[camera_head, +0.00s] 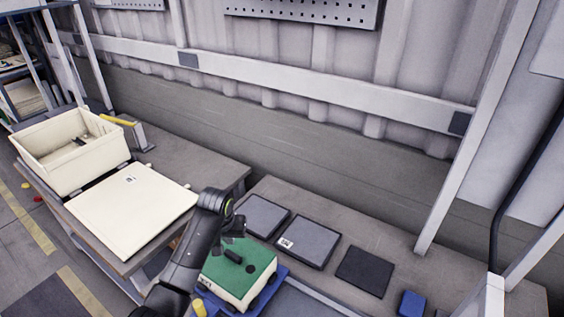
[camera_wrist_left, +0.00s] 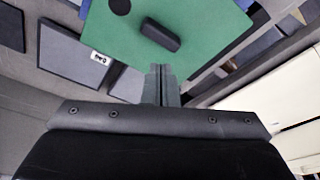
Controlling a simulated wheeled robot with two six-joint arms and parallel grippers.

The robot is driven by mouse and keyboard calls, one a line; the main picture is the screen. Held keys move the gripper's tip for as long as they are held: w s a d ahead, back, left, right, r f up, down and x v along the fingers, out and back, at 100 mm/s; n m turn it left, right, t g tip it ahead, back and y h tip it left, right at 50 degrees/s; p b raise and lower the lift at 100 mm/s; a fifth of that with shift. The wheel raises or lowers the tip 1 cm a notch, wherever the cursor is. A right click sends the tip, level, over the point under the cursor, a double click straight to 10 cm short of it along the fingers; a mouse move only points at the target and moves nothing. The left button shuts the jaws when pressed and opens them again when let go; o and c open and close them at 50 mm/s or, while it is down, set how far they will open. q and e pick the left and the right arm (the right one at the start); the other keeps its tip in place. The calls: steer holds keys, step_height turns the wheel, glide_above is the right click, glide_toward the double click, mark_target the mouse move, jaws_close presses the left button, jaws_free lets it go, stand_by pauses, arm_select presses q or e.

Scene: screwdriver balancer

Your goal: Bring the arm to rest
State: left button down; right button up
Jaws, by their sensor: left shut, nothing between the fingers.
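My left arm comes in from the bottom of the head view and bends over a green-topped box (camera_head: 239,271). My left gripper (camera_head: 231,238) is above the far part of the box's top. In the wrist view its two fingers (camera_wrist_left: 161,84) are shut together with nothing between them. A dark oblong piece (camera_wrist_left: 160,35) lies on the green top just beyond the fingertips; it also shows in the head view (camera_head: 233,257). A round black spot (camera_wrist_left: 119,7) is beside it. My right gripper is not in view.
Grey square pads (camera_head: 308,241) and a darker pad (camera_head: 364,271) lie on the bench right of the box. A small blue block (camera_head: 411,303) is farther right. At left, a cream bin (camera_head: 70,155) and a cream flat panel (camera_head: 130,210) occupy another table.

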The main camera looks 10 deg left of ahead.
arm_select(q)
steer(key=s+f, duration=0.1)
steer(key=s, duration=0.1)
steer(key=s+f, duration=0.1)
steer(key=s, duration=0.1)
steer(key=s+f, duration=0.1)
steer(key=s, duration=0.1)
steer(key=shift+s+a+f, duration=0.15)
steer(key=shift+s+a, duration=0.1)
steer(key=shift+a, duration=0.1)
steer(key=s+a+r+m+t+y, duration=0.1)
steer(key=s+r, duration=0.1)
steer(key=s, duration=1.2)
steer(key=s+a+r+m, duration=0.1)
steer(key=s, duration=1.3)
step_height(320, 180, down, 33)
steer(key=a+g+b, duration=0.1)
steer(key=b, duration=0.7)
steer(key=s+f+b, duration=0.3)
steer(key=s+f, duration=0.4)
steer(key=f, duration=0.3)
steer(key=s+d+f+g+b, duration=0.1)
steer(key=s+f+b, duration=0.2)
steer(key=s+f, duration=0.5)
step_height(320, 180, down, 3)
steer(key=shift+s+d+f+g+h, duration=0.15)
steer(key=shift+g+h, duration=0.15)
